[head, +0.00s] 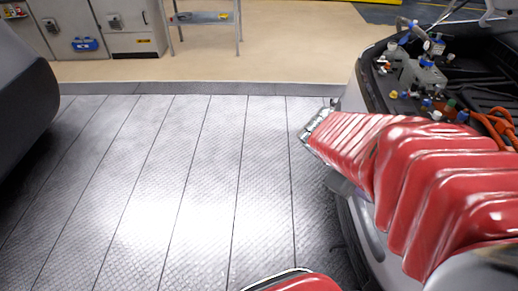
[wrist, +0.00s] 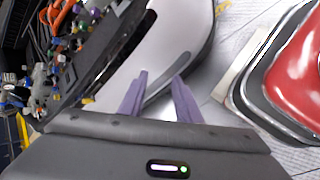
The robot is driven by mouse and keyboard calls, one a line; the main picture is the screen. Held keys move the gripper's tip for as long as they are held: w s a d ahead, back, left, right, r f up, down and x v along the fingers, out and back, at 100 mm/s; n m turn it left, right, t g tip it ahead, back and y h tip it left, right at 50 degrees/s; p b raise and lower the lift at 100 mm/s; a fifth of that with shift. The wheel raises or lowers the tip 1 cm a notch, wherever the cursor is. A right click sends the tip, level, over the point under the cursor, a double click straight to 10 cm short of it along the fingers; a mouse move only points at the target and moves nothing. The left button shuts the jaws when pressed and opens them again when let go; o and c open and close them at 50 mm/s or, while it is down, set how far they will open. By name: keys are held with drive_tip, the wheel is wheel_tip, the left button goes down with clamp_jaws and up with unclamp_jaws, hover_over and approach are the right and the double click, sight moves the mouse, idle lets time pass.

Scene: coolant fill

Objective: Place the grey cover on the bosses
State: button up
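My gripper (wrist: 160,76) shows in the wrist view as two purple fingers, apart, with nothing seen held between them. They point across the pale body panel (wrist: 160,45) at the edge of the engine bay. In the head view my red-sleeved arm reaches left past the front of the bay, and its fingers cannot be made out. I cannot pick out the grey cover or the bosses in either view. My arm hides part of the bay.
The open engine bay (head: 462,88) at right holds a grey reservoir (head: 420,74), several coloured caps and orange hoses (head: 496,125). Cabinets (head: 130,25) and a metal stand (head: 203,17) are at the back.

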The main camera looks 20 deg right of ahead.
drive_tip(key=w+a+r+m+t+y, duration=0.2)
drive_tip(key=a+r+t+y, duration=0.1)
drive_tip(key=a, duration=0.9)
drive_tip(key=w+a+r+m+t+y, duration=0.2)
drive_tip(key=w+a+r+t+y, duration=0.1)
drive_tip(key=a, duration=1)
wheel_tip(320, 180, up, 2)
drive_tip(key=shift+w+t+y, duration=0.2)
drive_tip(key=shift+t+y, duration=0.4)
drive_tip(key=shift+y, duration=0.1)
drive_tip(key=shift+d, duration=0.15)
